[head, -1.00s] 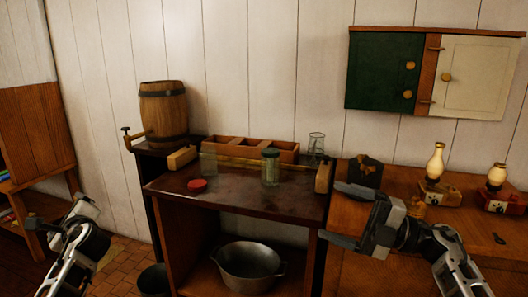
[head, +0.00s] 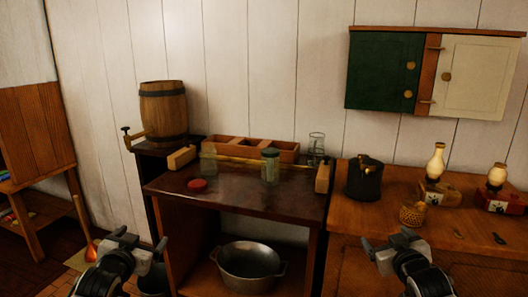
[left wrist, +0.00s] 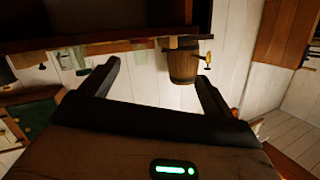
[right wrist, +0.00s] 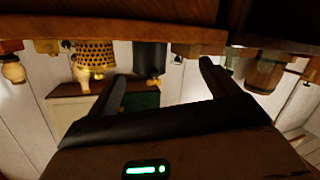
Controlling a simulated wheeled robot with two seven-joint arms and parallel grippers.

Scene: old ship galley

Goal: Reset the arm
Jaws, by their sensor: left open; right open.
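My left gripper (head: 130,240) is low at the left front in the head view, in front of the dark table's left leg. Its two fingers (left wrist: 155,85) stand apart with nothing between them in the left wrist view. My right gripper (head: 393,243) is low at the right front, in front of the wooden counter. Its fingers (right wrist: 165,85) are also apart and empty in the right wrist view. Neither gripper appears to touch anything.
The dark table (head: 240,192) holds a red lid (head: 197,185), a glass jar (head: 270,167) and a wooden divided box (head: 252,149). A metal pot (head: 249,267) sits below. The counter (head: 385,210) holds a dark canister (head: 364,180), a perforated brass piece (head: 413,215) and lamps (head: 436,163). A barrel (head: 164,112) stands left.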

